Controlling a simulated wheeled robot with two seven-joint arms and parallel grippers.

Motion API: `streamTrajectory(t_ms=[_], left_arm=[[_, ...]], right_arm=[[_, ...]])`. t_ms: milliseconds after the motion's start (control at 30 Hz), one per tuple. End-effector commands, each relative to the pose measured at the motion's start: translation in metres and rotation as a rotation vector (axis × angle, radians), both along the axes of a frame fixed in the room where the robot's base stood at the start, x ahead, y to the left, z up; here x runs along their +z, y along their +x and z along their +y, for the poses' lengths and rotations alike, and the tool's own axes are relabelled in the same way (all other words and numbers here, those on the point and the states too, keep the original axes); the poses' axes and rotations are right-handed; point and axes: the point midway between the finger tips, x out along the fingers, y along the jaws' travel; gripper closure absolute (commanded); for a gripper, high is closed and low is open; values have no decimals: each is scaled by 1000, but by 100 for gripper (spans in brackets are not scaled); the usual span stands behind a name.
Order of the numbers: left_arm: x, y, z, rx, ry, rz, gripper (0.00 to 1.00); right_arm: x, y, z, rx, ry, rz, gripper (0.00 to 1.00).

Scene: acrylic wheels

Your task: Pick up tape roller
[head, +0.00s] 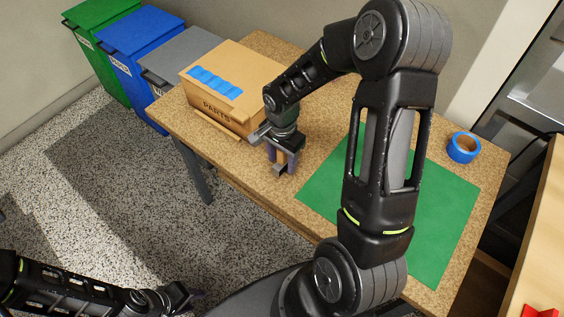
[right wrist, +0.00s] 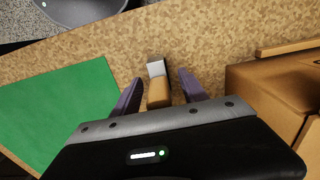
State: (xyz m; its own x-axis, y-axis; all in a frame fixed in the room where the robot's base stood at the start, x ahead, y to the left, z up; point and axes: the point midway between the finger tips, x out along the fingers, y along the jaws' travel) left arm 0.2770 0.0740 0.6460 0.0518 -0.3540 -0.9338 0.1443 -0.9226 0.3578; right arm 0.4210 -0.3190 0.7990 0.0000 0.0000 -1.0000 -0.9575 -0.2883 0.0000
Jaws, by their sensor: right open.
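A blue tape roll with a tan core (head: 463,147) lies on the table at the right, away from both grippers. A small tan block with a pale grey end (right wrist: 158,92) lies on the cork table between the fingers of my right gripper (right wrist: 160,78); I cannot tell for sure whether it is the tape roller. My left gripper (head: 195,295) is low at the bottom left, away from the table.
The cork-topped table (head: 320,130) carries a cardboard parts box (head: 232,75) with blue tape strips, and a green mat (head: 445,220). My right arm covers part of the mat. Green, blue and grey bins (head: 140,40) stand behind at left. A wooden surface (head: 545,230) edges the right.

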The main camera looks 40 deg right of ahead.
Motion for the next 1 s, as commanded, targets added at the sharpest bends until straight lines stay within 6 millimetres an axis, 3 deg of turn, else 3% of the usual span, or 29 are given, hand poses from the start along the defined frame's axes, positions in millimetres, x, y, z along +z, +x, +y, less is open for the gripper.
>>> streamTrajectory(t_ms=[133, 733, 1000], left_arm=[[0, 0, 0, 0, 0, 0, 64], [0, 0, 0, 0, 0, 0, 64], [0, 0, 0, 0, 0, 0, 64]], right_arm=[[0, 0, 0, 0, 0, 0, 51], [0, 0, 0, 0, 0, 0, 100], [0, 0, 0, 0, 0, -1, 100]])
